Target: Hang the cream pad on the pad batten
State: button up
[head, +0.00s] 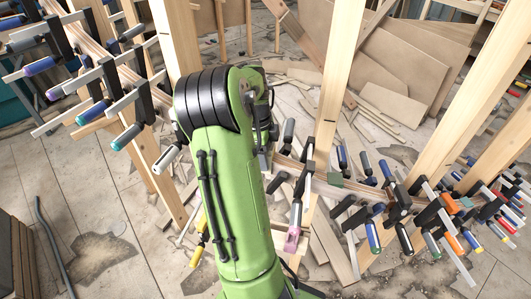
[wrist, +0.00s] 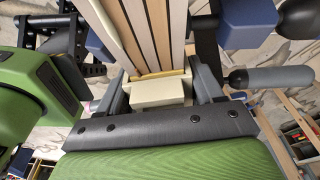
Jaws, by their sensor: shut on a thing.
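In the wrist view the cream pad (wrist: 165,94) is a small pale block between the two grey fingers of my gripper (wrist: 161,84). My gripper is shut on it. The pad's far edge is close to the end of a striped laminated wood piece (wrist: 152,35) with a yellowish edge. I cannot tell whether they touch. In the head view my green arm hides my gripper and the pad. I cannot pick out the pad batten for certain in either view.
Upright timber posts (head: 338,75) stand around my arm. Clamps with blue and teal handles (head: 92,112) crowd the left, and more clamps (head: 445,220) line the right. In the wrist view a clamp handle (wrist: 268,79) is close on the right. Wood scraps litter the floor.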

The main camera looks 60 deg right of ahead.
jog(key=o, duration=1.2)
jog(key=shift+f, duration=0.1)
jog(key=shift+o, duration=0.2)
